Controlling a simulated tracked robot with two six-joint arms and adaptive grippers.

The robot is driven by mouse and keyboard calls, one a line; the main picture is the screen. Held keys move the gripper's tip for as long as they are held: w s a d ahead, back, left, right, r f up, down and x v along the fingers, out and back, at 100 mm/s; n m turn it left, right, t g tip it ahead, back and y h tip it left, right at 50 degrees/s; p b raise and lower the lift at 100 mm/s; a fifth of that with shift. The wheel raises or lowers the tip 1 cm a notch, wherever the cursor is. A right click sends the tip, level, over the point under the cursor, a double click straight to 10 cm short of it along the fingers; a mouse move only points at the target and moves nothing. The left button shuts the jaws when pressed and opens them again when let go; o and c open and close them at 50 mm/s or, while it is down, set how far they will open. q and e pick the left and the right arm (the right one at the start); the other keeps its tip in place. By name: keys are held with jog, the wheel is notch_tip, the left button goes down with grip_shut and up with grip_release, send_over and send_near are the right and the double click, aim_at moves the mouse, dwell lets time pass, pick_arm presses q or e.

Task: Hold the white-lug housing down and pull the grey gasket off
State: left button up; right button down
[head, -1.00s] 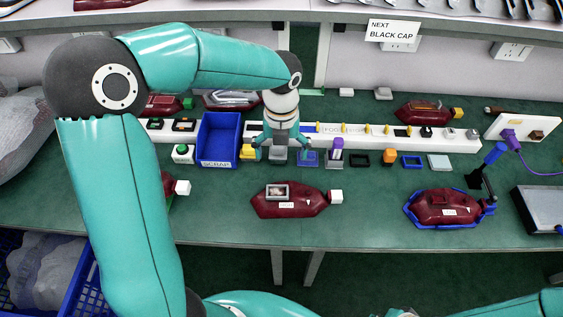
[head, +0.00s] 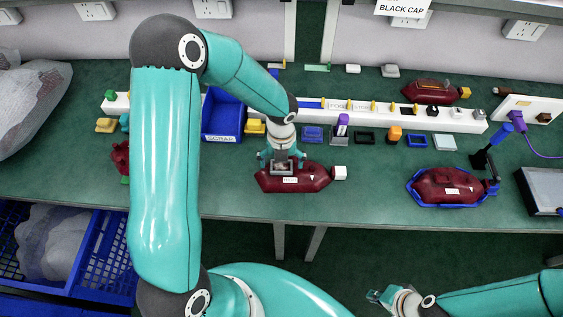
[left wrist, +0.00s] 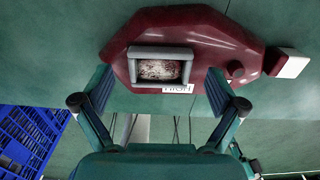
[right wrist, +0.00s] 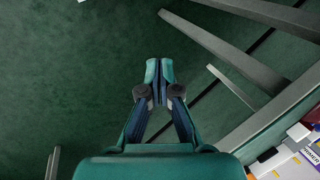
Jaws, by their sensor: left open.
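The dark red housing with the white lug (head: 318,178) lies near the table's front edge. Its white lug (head: 340,172) points right. The grey gasket (left wrist: 133,72) is a rectangular frame seated around a speckled opening on top of the housing, which also shows in the left wrist view (left wrist: 225,50). My left gripper (head: 281,163) is open above the gasket, its fingers to either side and apart from it. In the head view it mostly hides the gasket. My right gripper (head: 376,296) is shut and empty, off the table's front edge; it also shows in the right wrist view (right wrist: 160,72).
The table between the two housings is clear.

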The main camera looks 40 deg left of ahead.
aim_at(331, 220)
pick_arm(q)
jog(key=shift+f, duration=0.25)
